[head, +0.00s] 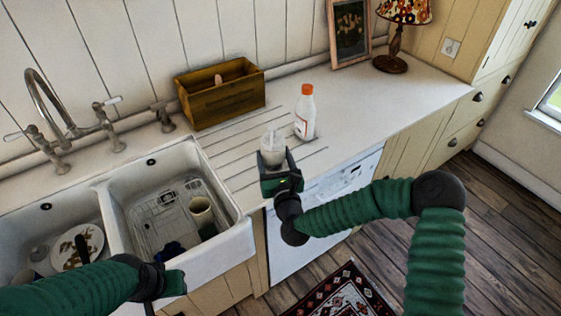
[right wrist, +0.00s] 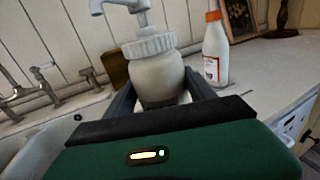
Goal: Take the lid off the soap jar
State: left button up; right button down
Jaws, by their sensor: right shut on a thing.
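The soap jar is a pale, rounded jar that stands upright on the drainer part of the counter (head: 272,156); its body shows in the right wrist view (right wrist: 160,83). A ribbed white lid with a pump spout (right wrist: 149,46) sits on its top. My right gripper (head: 275,168) is shut on the jar's body, one finger on each side below the lid, and hides the jar's lower part. My left gripper (head: 175,284) is over the front of the sink, away from the jar; its fingers are too small and dark to read.
A white bottle with an orange cap (head: 305,113) stands right behind the jar. A wooden box (head: 220,95) is at the wall. The double sink (head: 225,240) holds dishes and a rack. A picture frame (head: 349,32) and lamp (head: 397,50) stand farther right. The right counter is clear.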

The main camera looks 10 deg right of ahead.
jog(key=shift+d, duration=0.1)
jog(key=shift+w+d+f, duration=0.3)
jog(key=shift+w+f, duration=0.15)
jog(key=c, duration=1)
grip_release()
jog(key=shift+c, duration=0.2)
jog(key=shift+s+a+r, duration=0.25)
jog(key=shift+a, duration=0.1)
jog(key=c, duration=0.7)
jog(key=shift+w+f, duration=0.1)
grip_shut()
pick_arm(q)
jog(key=shift+w+d+f, duration=0.2)
jog(key=shift+w+d, duration=0.05)
pick_arm(e)
jog(key=shift+d, duration=0.15)
